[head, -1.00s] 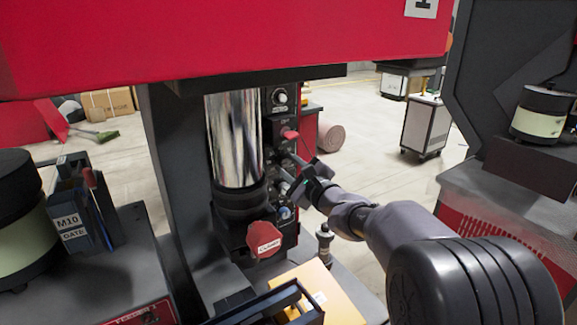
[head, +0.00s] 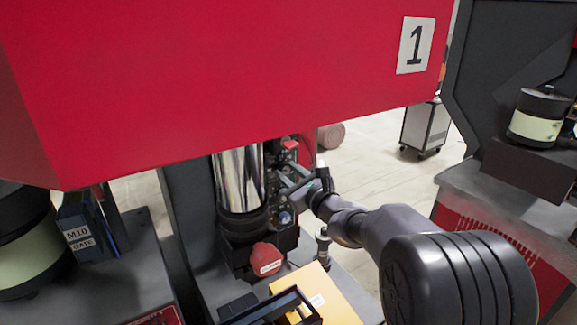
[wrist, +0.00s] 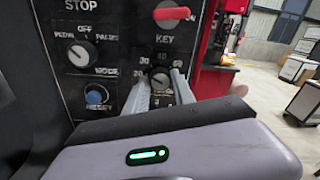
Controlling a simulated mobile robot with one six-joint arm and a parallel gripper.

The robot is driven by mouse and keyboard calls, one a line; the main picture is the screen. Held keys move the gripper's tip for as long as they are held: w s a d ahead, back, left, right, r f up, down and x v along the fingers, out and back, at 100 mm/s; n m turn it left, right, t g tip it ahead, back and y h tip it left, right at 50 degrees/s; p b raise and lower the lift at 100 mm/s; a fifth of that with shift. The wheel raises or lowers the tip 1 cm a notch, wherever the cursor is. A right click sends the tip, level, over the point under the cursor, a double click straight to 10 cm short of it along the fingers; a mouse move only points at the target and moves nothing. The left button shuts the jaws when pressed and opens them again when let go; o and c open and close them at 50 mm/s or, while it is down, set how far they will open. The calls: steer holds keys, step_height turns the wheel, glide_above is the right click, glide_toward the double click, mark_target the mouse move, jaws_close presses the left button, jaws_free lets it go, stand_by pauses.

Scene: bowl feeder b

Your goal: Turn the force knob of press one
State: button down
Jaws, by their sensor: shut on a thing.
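The force knob (wrist: 160,77) is a small dark dial with a numbered scale around it, low on the black control panel (wrist: 105,55) of press one. My gripper (wrist: 159,84) has one finger on each side of the knob and is shut on it. The fingers hide part of the dial and its scale. In the head view my gripper (head: 284,178) reaches the panel from the right, beside the shiny cylinder (head: 238,180). The knob itself cannot be made out there. Press one carries a white "1" plate (head: 416,45) on its red housing (head: 220,80).
Above the knob is a red key switch (wrist: 171,14). To its left are a mode selector (wrist: 78,55) and a blue reset button (wrist: 96,95). A red knob (head: 266,260) sits below the panel in the head view. A yellow box (head: 318,295) stands in front.

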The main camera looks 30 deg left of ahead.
steer(key=shift+m+p, duration=1.45)
steer(key=shift+m, duration=0.15)
steer(key=c, duration=1.1)
jaws_free()
steer(key=shift+o, duration=0.2)
steer(key=p+v, duration=0.1)
steer(key=v, duration=1.6)
steer(key=shift+d+r, duration=0.2)
steer(key=shift+d, duration=0.05)
